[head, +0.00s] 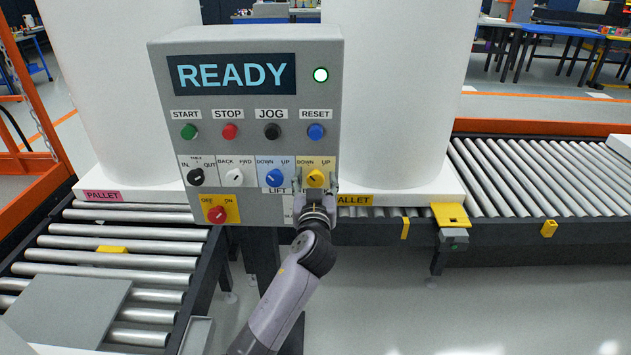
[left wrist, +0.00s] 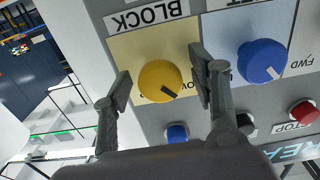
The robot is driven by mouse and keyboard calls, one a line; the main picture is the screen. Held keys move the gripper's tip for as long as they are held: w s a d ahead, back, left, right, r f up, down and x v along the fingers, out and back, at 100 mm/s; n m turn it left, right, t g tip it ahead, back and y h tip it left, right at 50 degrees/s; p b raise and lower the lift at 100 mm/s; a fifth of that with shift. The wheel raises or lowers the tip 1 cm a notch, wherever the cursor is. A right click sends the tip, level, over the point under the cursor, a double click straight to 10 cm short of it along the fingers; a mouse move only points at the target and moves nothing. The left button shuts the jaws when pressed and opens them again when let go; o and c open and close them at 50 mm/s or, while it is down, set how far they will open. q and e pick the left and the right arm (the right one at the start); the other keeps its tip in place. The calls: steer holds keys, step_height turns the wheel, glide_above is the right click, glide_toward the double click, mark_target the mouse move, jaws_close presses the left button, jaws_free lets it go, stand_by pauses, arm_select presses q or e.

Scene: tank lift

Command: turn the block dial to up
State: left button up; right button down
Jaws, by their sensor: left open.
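The control panel (head: 160,120) stands upright with several buttons and dials. The block dial (head: 316,177) is a round yellow knob on a pale yellow plate at the panel's right, marked DOWN at left and UP at right. It also shows in the left wrist view (left wrist: 158,77), upside down, under the word BLOCK. Its dark pointer mark lies toward the DOWN word. My left gripper (head: 317,191) is at the dial from below. In the left wrist view my left gripper (left wrist: 160,84) is open, one finger on each side of the knob; contact cannot be told. The right gripper is not in view.
The blue lift dial (head: 275,178) sits close to the left of the block dial. A red OFF/ON switch (head: 216,213) is lower left. Roller conveyors (head: 545,175) and large white tanks (head: 400,90) stand behind.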

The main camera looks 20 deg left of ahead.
arm_select(q)
steer(key=shift+c, duration=0.4)
steer(key=c, duration=1.1)
steer(key=shift+m, duration=0.4)
steer(key=m+p, duration=0.1)
steer(key=m, duration=0.2)
steer(key=m+p, duration=0.1)
steer(key=m, duration=0.2)
steer(key=shift+r+m, duration=0.1)
steer(key=shift+m, duration=0.2)
steer(key=m+p, duration=0.2)
steer(key=m, duration=0.2)
steer(key=shift+m+p, duration=0.7)
steer(key=shift+m, duration=1.5)
